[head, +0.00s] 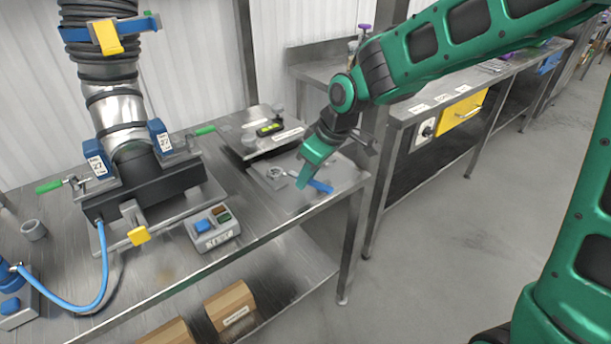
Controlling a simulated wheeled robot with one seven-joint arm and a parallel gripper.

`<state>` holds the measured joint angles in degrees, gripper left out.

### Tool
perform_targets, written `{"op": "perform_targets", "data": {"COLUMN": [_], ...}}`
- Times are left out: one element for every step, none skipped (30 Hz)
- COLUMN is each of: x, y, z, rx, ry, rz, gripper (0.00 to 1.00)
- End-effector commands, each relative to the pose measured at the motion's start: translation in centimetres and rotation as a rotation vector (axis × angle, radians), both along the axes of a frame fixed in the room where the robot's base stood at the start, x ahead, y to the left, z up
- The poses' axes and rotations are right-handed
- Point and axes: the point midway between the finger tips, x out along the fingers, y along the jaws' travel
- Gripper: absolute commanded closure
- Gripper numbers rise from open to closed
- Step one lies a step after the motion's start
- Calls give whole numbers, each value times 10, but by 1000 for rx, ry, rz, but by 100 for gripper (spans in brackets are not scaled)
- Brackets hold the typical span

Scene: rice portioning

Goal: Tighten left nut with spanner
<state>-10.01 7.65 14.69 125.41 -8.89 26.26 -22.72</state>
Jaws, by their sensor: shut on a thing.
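My gripper (304,182) is low over the grey plate (345,180) at the right end of the near bench. It is shut on the blue-handled spanner (322,187), whose handle shows just right of the fingertips. A grey ring (275,172) lies to the left; I cannot tell if it is part of the spanner. The black clamp body (150,188) on the left has a blue block marked 27 at its left (96,158) and another at its right (160,136). The left nut itself is too small to make out. The gripper is well to the right of the clamp.
A ribbed hose column (105,75) rises from the clamp. Green-handled levers (49,187) stick out on both sides. A button box (212,228) and a blue hose (104,262) are in front. A second bench (400,108) stands at the right, with clear floor before it.

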Motion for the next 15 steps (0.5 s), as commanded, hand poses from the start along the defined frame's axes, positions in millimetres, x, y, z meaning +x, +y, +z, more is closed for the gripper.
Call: {"op": "perform_targets", "data": {"x": [0,0,0,0,0,0,0,0,0,0,0,0,0,1,1], "y": [0,0,0,0,0,0,0,0,0,0,0,0,0,0,0], "z": [0,-1,-1,-2,-2,-3,-3,-4,-5,-6,-6,-7,-8,-8,-9], "rx": [0,0,0,0,0,0,0,0,0,0,0,0,1,0,0], "ry": [0,0,0,0,0,0,0,0,0,0,0,0,0,-1,-1], "rz": [0,0,0,0,0,0,0,0,0,0,0,-1,-1,-1,-1], "gripper": [100,100,100,100,100,100,100,100,100,100,100,100,100,100,100]}}
